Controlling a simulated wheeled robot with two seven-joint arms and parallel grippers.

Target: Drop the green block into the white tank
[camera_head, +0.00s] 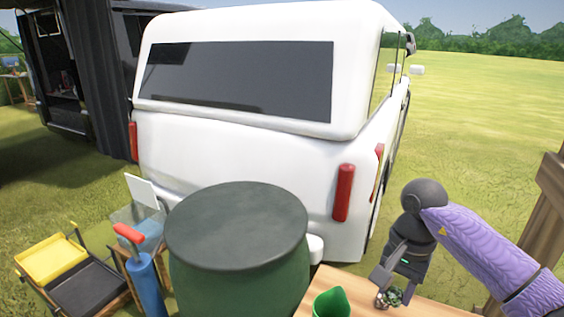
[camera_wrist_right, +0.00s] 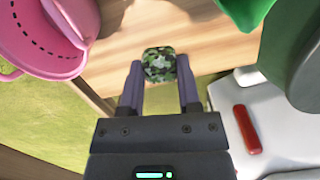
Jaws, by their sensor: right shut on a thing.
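The green block, camouflage-patterned, shows in the head view (camera_head: 390,297) at the tip of my right gripper (camera_head: 384,285), by the wooden table's right part. In the right wrist view the block (camera_wrist_right: 159,65) sits between the fingertips of my right gripper (camera_wrist_right: 159,82), which is shut on it. I cannot tell whether the block is clear of the table. I cannot pick out a white tank for certain; a see-through bluish container with a white panel (camera_head: 142,190) stands at the left in the head view. My left gripper is not in view.
The wooden table (camera_head: 350,284) holds a bright green object (camera_head: 332,303). A large dark-green barrel (camera_head: 237,225) stands left of it, before a white truck (camera_head: 240,145). A blue pump with red handle (camera_head: 146,282) is further left. A pink vessel (camera_wrist_right: 40,40) shows in the wrist view.

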